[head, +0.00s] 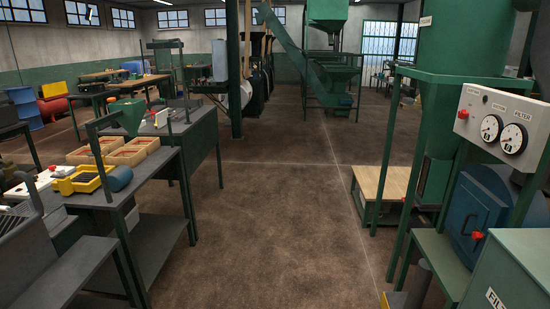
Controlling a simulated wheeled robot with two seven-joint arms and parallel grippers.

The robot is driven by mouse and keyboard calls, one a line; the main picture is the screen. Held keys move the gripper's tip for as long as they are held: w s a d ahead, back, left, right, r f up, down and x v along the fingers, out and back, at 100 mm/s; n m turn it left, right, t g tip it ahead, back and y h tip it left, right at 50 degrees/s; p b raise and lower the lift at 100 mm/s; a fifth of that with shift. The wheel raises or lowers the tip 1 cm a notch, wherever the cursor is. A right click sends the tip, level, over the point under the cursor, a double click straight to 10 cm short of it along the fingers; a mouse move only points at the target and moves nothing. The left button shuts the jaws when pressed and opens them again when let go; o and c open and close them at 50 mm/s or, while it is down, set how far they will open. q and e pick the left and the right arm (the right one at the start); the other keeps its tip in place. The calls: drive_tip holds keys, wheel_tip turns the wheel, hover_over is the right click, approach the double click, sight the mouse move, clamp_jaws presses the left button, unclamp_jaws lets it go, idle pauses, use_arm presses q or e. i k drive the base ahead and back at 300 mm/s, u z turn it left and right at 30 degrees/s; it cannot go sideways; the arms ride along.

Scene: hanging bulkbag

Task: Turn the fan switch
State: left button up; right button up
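A pale grey control panel (490,125) is mounted at the right on the green machine. It carries two round white dial gauges, a left one (491,128) and a right one (514,138). The lettering over the right gauge seems to read "FILTER"; the other labels are too small to read. I cannot tell which part is the fan switch. Neither of my grippers is in view.
A green box (512,262) fills the lower right corner. A wooden platform (380,186) stands left of the machine. Workbenches (150,190) line the left. The middle floor (265,220) is clear.

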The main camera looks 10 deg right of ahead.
sight(463, 115)
drive_tip(key=u, duration=0.15)
drive_tip(key=i, duration=2.5)
drive_tip(key=z, duration=0.85)
drive_tip(key=i, duration=1.6)
drive_tip(key=z, duration=1.35)
